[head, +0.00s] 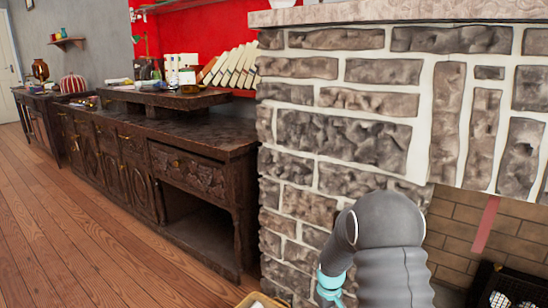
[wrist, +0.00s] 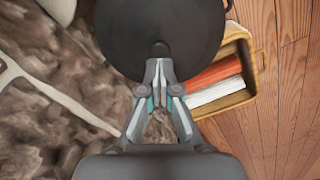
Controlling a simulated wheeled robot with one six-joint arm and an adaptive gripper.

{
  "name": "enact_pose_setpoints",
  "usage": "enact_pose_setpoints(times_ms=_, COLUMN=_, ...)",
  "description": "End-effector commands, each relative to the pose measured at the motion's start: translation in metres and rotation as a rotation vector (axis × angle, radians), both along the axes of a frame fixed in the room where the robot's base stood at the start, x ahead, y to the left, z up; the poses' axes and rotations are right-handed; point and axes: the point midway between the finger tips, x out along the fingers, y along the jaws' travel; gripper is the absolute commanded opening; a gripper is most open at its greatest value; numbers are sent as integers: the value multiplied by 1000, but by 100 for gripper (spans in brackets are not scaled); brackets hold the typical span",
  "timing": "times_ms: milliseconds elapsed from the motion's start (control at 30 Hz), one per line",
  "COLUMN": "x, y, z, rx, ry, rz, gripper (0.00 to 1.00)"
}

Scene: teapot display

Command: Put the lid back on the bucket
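In the wrist view, a dark round lid (wrist: 150,22) fills the top middle, with its small knob (wrist: 160,48) toward me. My gripper (wrist: 160,66) has its two fingertips drawn close together at the knob and looks shut on it. The lid covers what lies directly beneath it. I cannot make out a bucket in either view. In the head view, my arm reaches down at the lower right, and the fingertips and lid are out of the picture.
A yellowish crate (wrist: 255,72) with red and white items stands on the wooden floor, partly under the lid's right side. The stone fireplace wall (head: 345,135) is close beside my arm. A dark carved sideboard (head: 190,150) stands left; the floor (head: 70,235) before it is clear.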

Motion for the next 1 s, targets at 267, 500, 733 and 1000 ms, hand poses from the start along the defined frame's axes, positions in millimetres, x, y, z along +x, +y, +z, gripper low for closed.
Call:
enact_pose_setpoints(times_ms=267, x=0, y=0, z=16, rx=-1, ry=-1, rz=0, gripper=0)
enact_pose_setpoints(times_ms=500, x=0, y=0, z=29, rx=0, ry=-2, rz=0, gripper=0)
enact_pose_setpoints(times_ms=733, x=0, y=0, z=38, rx=0, ry=-1, rz=0, gripper=0)
enact_pose_setpoints(times_ms=1000, x=0, y=0, z=38, rx=0, ry=-1, rz=0, gripper=0)
